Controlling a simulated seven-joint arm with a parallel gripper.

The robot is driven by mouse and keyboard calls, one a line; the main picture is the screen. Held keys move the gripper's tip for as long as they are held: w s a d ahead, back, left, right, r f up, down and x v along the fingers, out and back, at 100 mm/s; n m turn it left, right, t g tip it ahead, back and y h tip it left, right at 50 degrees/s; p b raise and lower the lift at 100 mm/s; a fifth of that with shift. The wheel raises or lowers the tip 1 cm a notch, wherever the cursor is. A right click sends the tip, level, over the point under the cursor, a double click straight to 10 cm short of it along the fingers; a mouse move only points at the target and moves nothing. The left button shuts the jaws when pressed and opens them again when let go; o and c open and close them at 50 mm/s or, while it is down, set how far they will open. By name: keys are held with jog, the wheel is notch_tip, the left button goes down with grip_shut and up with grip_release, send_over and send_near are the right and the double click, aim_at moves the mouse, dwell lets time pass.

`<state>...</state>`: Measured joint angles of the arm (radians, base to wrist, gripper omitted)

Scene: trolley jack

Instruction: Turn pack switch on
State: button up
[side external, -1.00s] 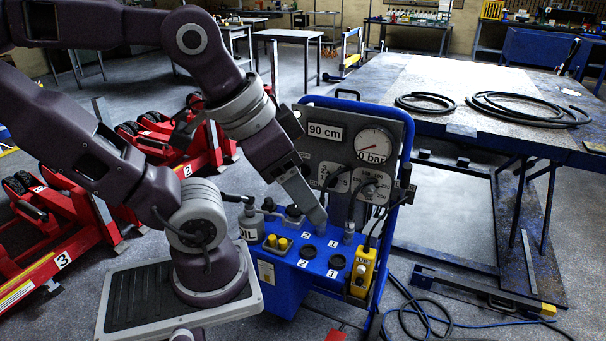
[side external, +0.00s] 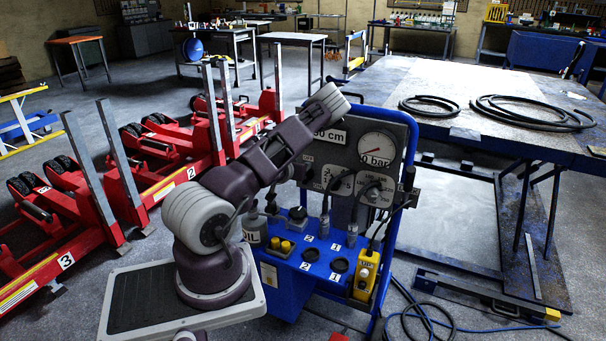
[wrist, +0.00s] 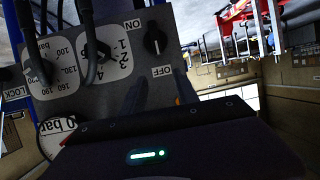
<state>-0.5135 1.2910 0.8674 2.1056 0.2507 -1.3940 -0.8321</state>
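The pack switch (wrist: 155,41) is a black rotary knob on the grey panel in the wrist view, where the lettering appears upside down. ON is printed at its upper left and OFF below it. Its white mark is at the lower end of the knob, nearer OFF. My gripper (wrist: 161,76) shows as two dark fingers with a gap between them, empty, just below the switch and apparently apart from it.
The blue pump cart (side external: 285,270) carries the panel, with hoses and gauges beside the switch. A yellow UP/DOWN pendant (side external: 366,275) hangs at its front right. Red jacks (side external: 85,215) stand at the left and a blue table (side external: 440,150) at the right.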

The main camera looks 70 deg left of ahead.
jog(key=w+a+f+m, duration=0.1)
jog(key=w+a+f, duration=0.1)
jog(key=a+f, duration=0.2)
notch_tip(320, 180, down, 2)
jog(key=shift+w+t+h, duration=0.4)
grip_shut()
